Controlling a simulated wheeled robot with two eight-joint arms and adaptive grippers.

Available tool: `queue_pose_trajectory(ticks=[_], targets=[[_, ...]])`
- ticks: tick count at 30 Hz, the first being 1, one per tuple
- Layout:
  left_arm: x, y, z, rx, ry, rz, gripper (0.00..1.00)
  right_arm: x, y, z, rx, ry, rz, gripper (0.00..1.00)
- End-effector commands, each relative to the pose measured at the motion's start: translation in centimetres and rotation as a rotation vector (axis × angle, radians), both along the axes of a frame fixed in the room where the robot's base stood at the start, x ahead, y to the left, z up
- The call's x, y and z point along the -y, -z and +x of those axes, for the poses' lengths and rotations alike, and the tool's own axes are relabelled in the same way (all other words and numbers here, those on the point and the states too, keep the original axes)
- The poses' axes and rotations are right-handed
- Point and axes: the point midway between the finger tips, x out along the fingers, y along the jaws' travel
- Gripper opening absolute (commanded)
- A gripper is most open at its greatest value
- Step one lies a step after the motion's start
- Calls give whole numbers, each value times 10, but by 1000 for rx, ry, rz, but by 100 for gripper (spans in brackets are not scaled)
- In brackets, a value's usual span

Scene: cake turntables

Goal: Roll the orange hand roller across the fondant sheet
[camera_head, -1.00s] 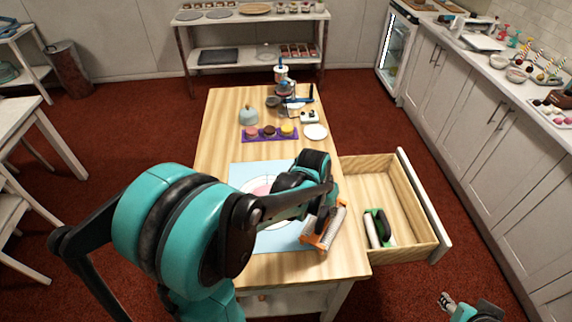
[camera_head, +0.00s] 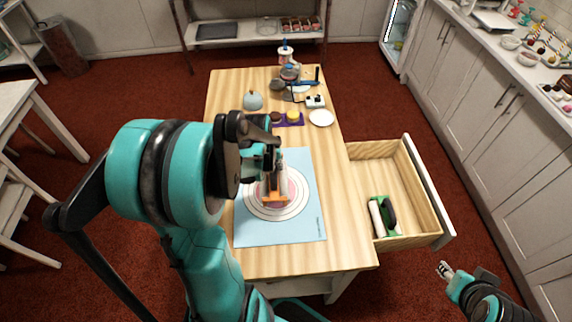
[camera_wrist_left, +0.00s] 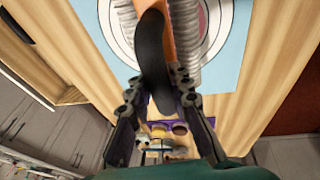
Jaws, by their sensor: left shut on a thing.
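The orange hand roller (camera_head: 274,198) is held by its black grip (camera_wrist_left: 152,50) in my left gripper (camera_wrist_left: 160,84), which is shut on it. Its pale ridged cylinder (camera_wrist_left: 187,72) shows beside the grip in the left wrist view. The roller is over the ringed middle of the light blue mat (camera_head: 310,230). Whether it touches the surface cannot be told. The pink fondant sheet (camera_wrist_left: 201,22) lies at the centre of the rings, partly hidden by the roller and my left gripper. My right gripper (camera_head: 445,269) is low at the right, beyond the drawer; its jaw state is unclear.
An open wooden drawer (camera_head: 408,185) at the table's right holds a green-framed roller (camera_head: 384,214). A purple tray with small cakes (camera_head: 293,119), a white plate (camera_head: 321,118), a domed item (camera_head: 253,101) and stands are at the table's far end. The near table edge is clear.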

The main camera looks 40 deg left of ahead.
Motion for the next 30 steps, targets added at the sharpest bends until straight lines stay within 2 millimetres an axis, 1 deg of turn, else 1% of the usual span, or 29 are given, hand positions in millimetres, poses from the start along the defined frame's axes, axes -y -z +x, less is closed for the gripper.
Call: queue_pose_trajectory(ticks=[1, 6, 15, 16, 24, 30], targets=[[-7, -1, -6, 0, -5, 0, 0, 0, -1, 0, 0, 0, 0, 40], [-26, -1, -21, 1, -4, 0, 0, 0, -2, 0, 0, 0, 0, 40], [-51, 0, -43, 1, -2, -1, 0, 0, -4, 0, 0, 0, 0, 40], [-46, 0, -39, 1, 4, 0, 0, 0, -3, 0, 0, 0, 0, 40], [-19, 3, -16, 1, 6, 0, 0, 0, 2, 0, 0, 0, 0, 40], [-4, 5, -3, 0, 4, 0, 0, 0, 4, 0, 0, 0, 0, 40]])
